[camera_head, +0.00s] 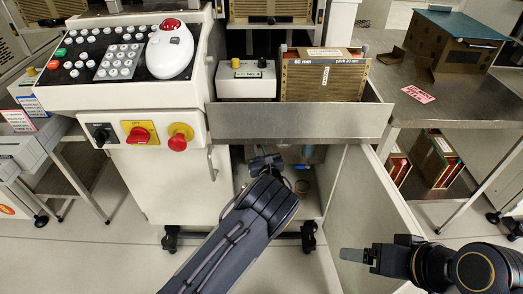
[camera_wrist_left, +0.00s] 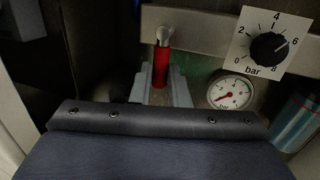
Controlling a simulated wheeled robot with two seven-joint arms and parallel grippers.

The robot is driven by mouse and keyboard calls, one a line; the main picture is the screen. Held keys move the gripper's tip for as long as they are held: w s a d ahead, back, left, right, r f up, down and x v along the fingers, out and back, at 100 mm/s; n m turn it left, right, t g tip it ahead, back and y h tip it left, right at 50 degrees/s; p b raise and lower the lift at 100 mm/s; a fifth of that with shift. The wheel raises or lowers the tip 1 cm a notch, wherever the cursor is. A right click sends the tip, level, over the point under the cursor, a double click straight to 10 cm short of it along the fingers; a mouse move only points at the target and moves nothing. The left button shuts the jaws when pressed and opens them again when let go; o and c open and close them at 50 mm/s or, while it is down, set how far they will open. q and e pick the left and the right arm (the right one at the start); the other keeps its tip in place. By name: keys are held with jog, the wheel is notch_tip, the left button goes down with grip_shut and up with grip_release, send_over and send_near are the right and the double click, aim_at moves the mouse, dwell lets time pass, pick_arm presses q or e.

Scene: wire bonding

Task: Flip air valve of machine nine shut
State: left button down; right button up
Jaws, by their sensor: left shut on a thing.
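The air valve's red handle (camera_wrist_left: 160,66) stands upright in the left wrist view, below a silver metal fitting on a pale rail. My left gripper (camera_wrist_left: 165,84) is around the lower part of this handle, its grey fingers on either side, shut on it. In the head view my left arm reaches into the open lower cabinet (camera_head: 236,165), and its fingers and the valve are hidden there. My right gripper (camera_head: 354,255) is at the lower right, near the open cabinet door (camera_head: 362,200). Its finger gap cannot be made out.
A round pressure gauge (camera_wrist_left: 230,92) and a black bar dial (camera_wrist_left: 268,48) are right of the valve. A blue cylinder (camera_wrist_left: 302,122) is at the far right. The machine's control panel (camera_head: 90,70) and a steel table (camera_head: 430,95) flank the cabinet.

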pick_arm(q)
jog(key=shift+a, duration=0.1)
jog(key=c, duration=1.4)
grip_release()
jog(key=p+v, duration=0.2)
jog(key=v, duration=0.6)
